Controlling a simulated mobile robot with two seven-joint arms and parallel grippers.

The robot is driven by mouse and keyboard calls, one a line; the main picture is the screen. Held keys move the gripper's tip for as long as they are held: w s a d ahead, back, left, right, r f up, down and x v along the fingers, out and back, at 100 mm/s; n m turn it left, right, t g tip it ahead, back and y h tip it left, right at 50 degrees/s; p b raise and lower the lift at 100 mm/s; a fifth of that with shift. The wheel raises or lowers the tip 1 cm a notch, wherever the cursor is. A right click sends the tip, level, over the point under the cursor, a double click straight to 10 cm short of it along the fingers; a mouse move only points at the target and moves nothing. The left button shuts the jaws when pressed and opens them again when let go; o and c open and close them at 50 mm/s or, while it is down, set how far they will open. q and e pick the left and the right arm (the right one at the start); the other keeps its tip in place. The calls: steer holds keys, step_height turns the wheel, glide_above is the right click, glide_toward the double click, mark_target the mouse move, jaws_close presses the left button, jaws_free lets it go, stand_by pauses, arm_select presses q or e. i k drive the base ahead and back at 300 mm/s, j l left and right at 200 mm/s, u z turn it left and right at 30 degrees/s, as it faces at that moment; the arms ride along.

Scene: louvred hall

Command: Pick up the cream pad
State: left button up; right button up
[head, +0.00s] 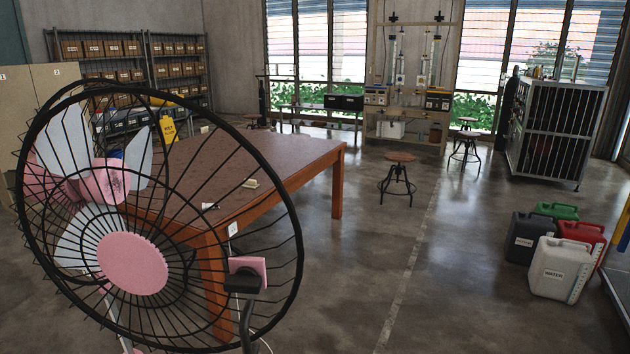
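A small cream object (251,183), which looks like the cream pad, lies on the brown table (285,150) towards its right side. It is small in the view, and its exact shape is hard to tell. I see it through the wire cage of a fan. Neither of my grippers is in the head view, and nothing is seen touching the cream object.
A large black-caged fan (132,263) with a pink hub stands close in front, covering much of the table. A small white item (209,206) lies on the table. Stools (398,180) and jerrycans (560,270) stand to the right. The middle floor is clear.

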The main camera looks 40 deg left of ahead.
mark_target(251, 184)
steer(key=i+l, duration=0.1)
steer(key=i, duration=0.55)
steer(key=i+l, duration=0.15)
steer(key=i, duration=0.45)
steer(key=i+u, duration=0.25)
steer(key=u, duration=0.2)
steer(key=i+u, duration=0.25)
steer(key=u, duration=0.15)
steer(key=i+u, duration=0.25)
steer(key=u, duration=0.2)
steer(key=i+u, duration=0.45)
steer(key=u, duration=0.25)
steer(key=i+l+u, duration=0.2)
steer(key=u, duration=1.6)
steer(key=l+z, duration=0.1)
steer(key=z, duration=1.25)
steer(key=i+z, duration=0.1)
steer(key=i, duration=0.15)
